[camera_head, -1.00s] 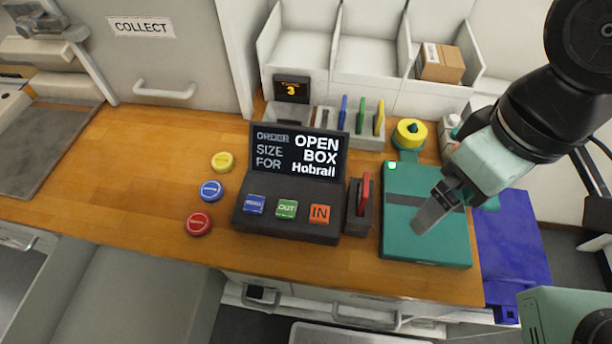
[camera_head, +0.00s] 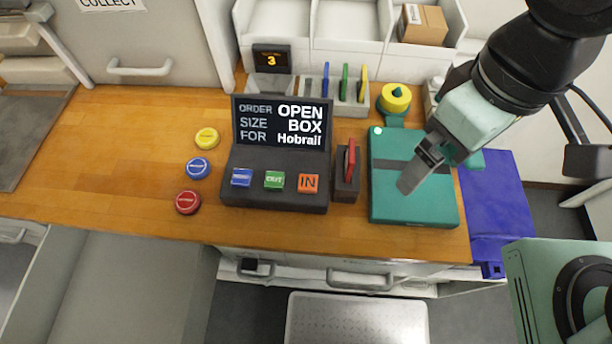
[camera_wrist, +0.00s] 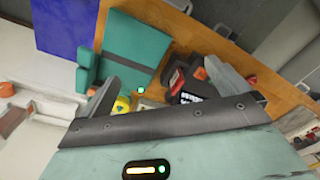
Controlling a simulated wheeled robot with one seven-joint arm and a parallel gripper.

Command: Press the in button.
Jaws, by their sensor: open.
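The orange IN button (camera_head: 308,183) is the rightmost of three square buttons on a black console (camera_head: 275,205). The green OUT button (camera_head: 274,180) and a blue button (camera_head: 241,177) sit to its left. The console's screen (camera_head: 282,123) reads "ORDER SIZE FOR" and "OPEN BOX Hobrail". My gripper (camera_head: 412,180) is over the teal box, to the right of the console and apart from the IN button. In the wrist view my gripper's fingers (camera_wrist: 165,90) are spread with nothing held between them.
A black stand with a red handle (camera_head: 350,165) stands between the console and the teal box (camera_head: 425,208). Round yellow (camera_head: 207,138), blue (camera_head: 198,168) and red (camera_head: 188,202) buttons lie left of the console. A yellow-topped knob (camera_head: 395,98) stands behind the box.

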